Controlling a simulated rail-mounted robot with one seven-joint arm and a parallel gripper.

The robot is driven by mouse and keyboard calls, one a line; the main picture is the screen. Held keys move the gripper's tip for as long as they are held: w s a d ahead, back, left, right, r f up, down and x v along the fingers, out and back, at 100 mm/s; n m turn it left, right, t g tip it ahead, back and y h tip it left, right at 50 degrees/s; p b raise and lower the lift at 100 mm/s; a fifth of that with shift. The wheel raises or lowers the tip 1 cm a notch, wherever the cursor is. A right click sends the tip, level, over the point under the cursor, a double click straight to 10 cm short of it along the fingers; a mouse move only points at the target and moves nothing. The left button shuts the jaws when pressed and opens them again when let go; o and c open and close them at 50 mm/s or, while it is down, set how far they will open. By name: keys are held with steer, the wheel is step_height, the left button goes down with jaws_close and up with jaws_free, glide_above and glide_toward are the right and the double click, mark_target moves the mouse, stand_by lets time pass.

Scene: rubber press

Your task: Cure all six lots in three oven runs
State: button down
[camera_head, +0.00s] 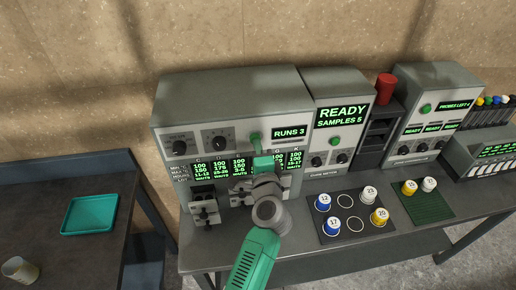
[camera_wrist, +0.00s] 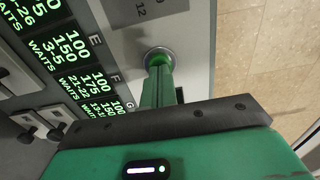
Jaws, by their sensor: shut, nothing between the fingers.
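The oven (camera_head: 215,95) is a grey cabinet whose display (camera_head: 289,132) reads "RUNS 3". Its green lot panel (camera_head: 198,171) shows several columns marked "WAITS", as does the wrist view panel (camera_wrist: 85,75). My gripper (camera_head: 256,150) is shut and empty at the oven front, with its fingertips at the green round button (camera_head: 254,137). In the wrist view the fingers (camera_wrist: 160,85) reach the button (camera_wrist: 160,57) in its grey collar; I cannot tell if it is pressed. Numbered cups, such as the blue-lidded "12" (camera_head: 322,203) and yellow-lidded "20" (camera_head: 378,217), stand on the dark mat (camera_head: 345,241).
The cure meter (camera_head: 341,118) reads "READY SAMPLES 5". A red cup (camera_head: 386,86) tops a dark rack. A teal tray (camera_head: 90,214) and beige cup (camera_head: 20,269) occupy the left table.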

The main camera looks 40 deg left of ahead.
steer(key=shift+b+x, duration=0.65)
steer(key=shift+x, duration=0.15)
steer(key=shift+s, duration=0.1)
steer(key=p+v, duration=0.1)
steer(key=v, duration=1.3)
steer(key=shift+d, duration=0.1)
